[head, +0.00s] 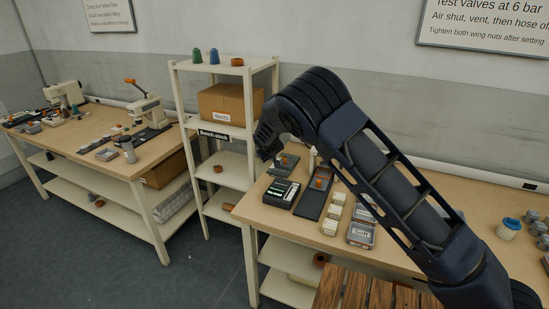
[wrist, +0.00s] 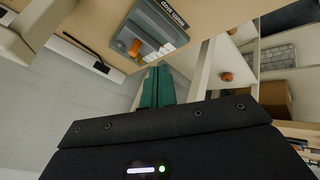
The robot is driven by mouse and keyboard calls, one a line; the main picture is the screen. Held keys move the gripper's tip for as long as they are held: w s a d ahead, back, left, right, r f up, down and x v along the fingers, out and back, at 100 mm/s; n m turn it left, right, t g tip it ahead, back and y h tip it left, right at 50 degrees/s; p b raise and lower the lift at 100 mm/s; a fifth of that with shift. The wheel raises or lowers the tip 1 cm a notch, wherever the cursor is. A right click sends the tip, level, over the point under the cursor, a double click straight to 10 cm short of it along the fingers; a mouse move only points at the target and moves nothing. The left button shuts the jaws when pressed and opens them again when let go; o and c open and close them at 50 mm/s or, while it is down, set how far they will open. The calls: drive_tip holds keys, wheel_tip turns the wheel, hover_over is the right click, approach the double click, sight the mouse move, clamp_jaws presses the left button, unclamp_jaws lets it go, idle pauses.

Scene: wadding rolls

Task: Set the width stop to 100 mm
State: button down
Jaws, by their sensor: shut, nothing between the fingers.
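The width stop shows in the wrist view as a grey plate (wrist: 172,37) with an inverted label that seems to read "Width stop". An orange knob (wrist: 135,47) sits on it; the scale value is too small to read. In the head view, a small grey plate (head: 289,159) below my gripper looks like the same device. My gripper (wrist: 157,70) has green fingers closed together and empty. In the wrist view the fingertips appear just beside the plate's edge, and I cannot tell whether they touch it. In the head view my gripper (head: 276,158) is over the bench's back left corner.
A black device (head: 282,192), a dark track with an orange part (head: 318,183), cream blocks (head: 331,227) and a "Soft" box (head: 361,235) crowd the bench (head: 285,225). A shelf rack (head: 224,178) stands to the left. A blue-lidded jar (head: 509,228) is at right.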

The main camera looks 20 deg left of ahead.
drive_tip(key=x, duration=0.7)
drive_tip(key=shift+w+f, duration=0.2)
drive_tip(key=shift+f, duration=0.1)
drive_tip(key=shift+w+d+r, duration=0.1)
drive_tip(key=shift+w+d, duration=0.2)
drive_tip(key=shift+w, duration=0.2)
drive_tip(key=shift+w+d, duration=0.25)
drive_tip(key=shift+w, duration=0.25)
drive_tip(key=shift+w+d, duration=0.35)
drive_tip(key=shift+w, duration=0.4)
drive_tip(key=shift+w+d, duration=0.15)
drive_tip(key=shift+w, duration=1.65)
drive_tip(key=shift+w+d, duration=0.1)
drive_tip(key=shift+w, duration=1.75)
drive_tip(key=shift+s, duration=0.15)
drive_tip(key=s+a, duration=0.1)
drive_tip(key=s, duration=0.1)
drive_tip(key=s+a, duration=0.1)
drive_tip(key=s, duration=0.1)
drive_tip(key=shift+s+a+r, duration=0.15)
drive_tip(key=shift+a+r, duration=0.1)
drive_tip(key=v, duration=0.9)
drive_tip(key=shift+s+r, duration=0.15)
